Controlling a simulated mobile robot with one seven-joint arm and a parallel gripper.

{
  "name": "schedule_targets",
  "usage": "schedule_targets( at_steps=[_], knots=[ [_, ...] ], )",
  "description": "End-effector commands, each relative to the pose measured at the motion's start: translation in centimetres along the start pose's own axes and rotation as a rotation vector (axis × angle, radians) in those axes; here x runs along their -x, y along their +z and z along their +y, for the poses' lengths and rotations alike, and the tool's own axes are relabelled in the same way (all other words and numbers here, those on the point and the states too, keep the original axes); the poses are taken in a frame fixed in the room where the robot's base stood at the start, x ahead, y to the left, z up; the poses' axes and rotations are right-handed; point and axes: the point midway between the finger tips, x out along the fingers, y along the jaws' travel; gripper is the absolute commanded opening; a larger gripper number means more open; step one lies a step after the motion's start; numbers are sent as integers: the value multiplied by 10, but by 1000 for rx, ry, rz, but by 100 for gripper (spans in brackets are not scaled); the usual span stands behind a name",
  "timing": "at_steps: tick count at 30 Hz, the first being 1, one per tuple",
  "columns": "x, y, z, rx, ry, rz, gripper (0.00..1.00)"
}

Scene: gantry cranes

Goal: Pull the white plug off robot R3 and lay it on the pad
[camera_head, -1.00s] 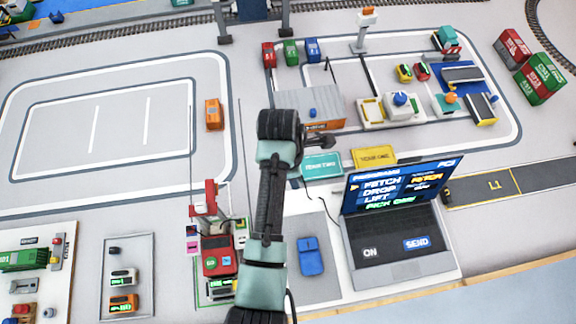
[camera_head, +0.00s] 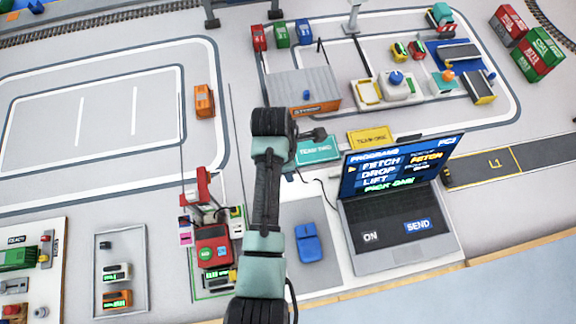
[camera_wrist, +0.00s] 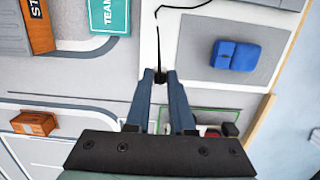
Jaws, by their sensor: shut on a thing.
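In the wrist view my gripper (camera_wrist: 160,76) is shut on a small dark piece at its fingertips, the plug end of a thin black cable (camera_wrist: 158,45). The piece looks dark rather than white. A red robot (camera_head: 212,246) with a raised red arm stands left of my arm; I cannot read an R3 label. It is partly hidden by my gripper in the wrist view. A grey pad (camera_head: 305,215) lies right of my arm with a blue object (camera_head: 308,243) on it. It shows right of the fingertips in the wrist view (camera_wrist: 213,78).
A laptop (camera_head: 403,250) stands right of the pad. TEAM signs (camera_head: 318,150) and a storage shed (camera_head: 280,92) lie beyond. An orange block (camera_head: 204,101) sits at left. A tray with small vehicles (camera_head: 103,270) is at lower left. The marked floor at left is mostly clear.

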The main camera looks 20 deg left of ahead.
Motion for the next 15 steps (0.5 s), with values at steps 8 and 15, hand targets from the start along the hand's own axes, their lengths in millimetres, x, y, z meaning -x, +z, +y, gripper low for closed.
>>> schedule_targets(
  at_steps=[8,15],
  knots=[
    [-25,-3,0,0,-1,0,0],
    [-44,-5,0,0,0,0,0]
  ],
)
